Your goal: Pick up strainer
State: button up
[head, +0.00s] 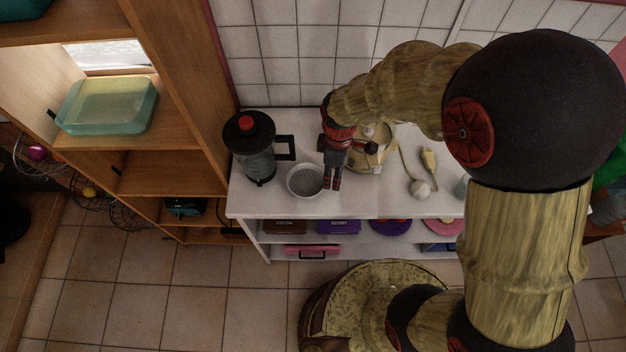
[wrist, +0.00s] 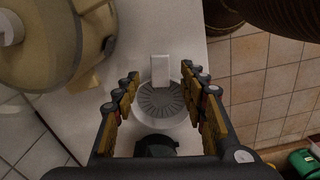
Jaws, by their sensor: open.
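The strainer (head: 306,181) is a round, shallow, light grey bowl on the white countertop, just left of my gripper (head: 333,184) in the head view. In the wrist view the strainer (wrist: 161,103) shows its ribbed inside between my fingers, with a pale handle (wrist: 160,68) pointing up the picture. My gripper (wrist: 161,80) is open, pointing down, with a row of fingers on each side of the strainer. Nothing is held. I cannot tell whether the fingers touch the strainer. In the head view my gripper hides the handle.
A blender (head: 257,155) with a black lid and red knob stands close left of the strainer. A beige appliance (head: 373,158) stands behind and right of my gripper. Small utensils (head: 429,160) lie further right. The counter's front edge (head: 300,215) is near. A wooden shelf (head: 180,110) stands left.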

aim_at(313, 181)
jog(key=f, duration=0.2)
jog(key=f+b, duration=0.1)
jog(key=f, duration=0.2)
jog(key=shift+a+f, duration=0.2)
jog(key=shift+f, duration=0.05)
jog(key=c, duration=0.3)
jog(key=c, duration=0.7)
grip_shut()
